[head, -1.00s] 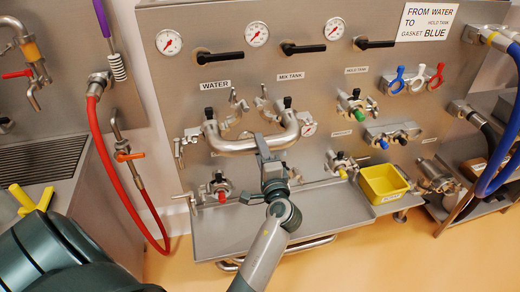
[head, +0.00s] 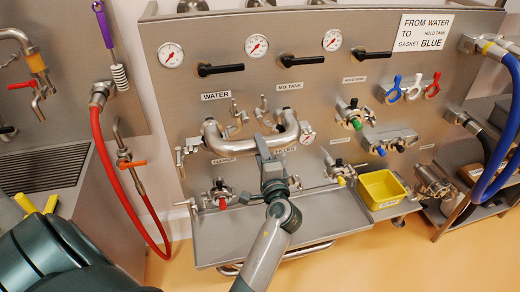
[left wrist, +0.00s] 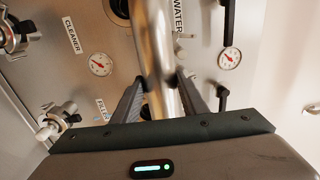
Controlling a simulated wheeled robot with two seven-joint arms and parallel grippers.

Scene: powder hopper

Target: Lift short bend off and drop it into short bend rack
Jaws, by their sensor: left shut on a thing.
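The short bend (head: 245,146) is a U-shaped polished steel pipe in front of the upper panel, under the WATER and MIX TANK labels. My left gripper (head: 262,148) is shut on the middle of it from below. In the left wrist view, the pipe (left wrist: 156,50) runs between the two dark fingers of the left gripper (left wrist: 160,98). Its elbows cover the ports behind, so I cannot tell how far its ends stand off the panel. I cannot make out which fixture is the short bend rack. My right gripper is not in view.
Clamps and valves surround the bend, with a red-knobbed valve (head: 221,193) below left. A steel drip tray (head: 325,206) juts out underneath, with a yellow bin (head: 382,189) at its right. A red hose (head: 101,140) hangs left, a blue hose (head: 506,130) right.

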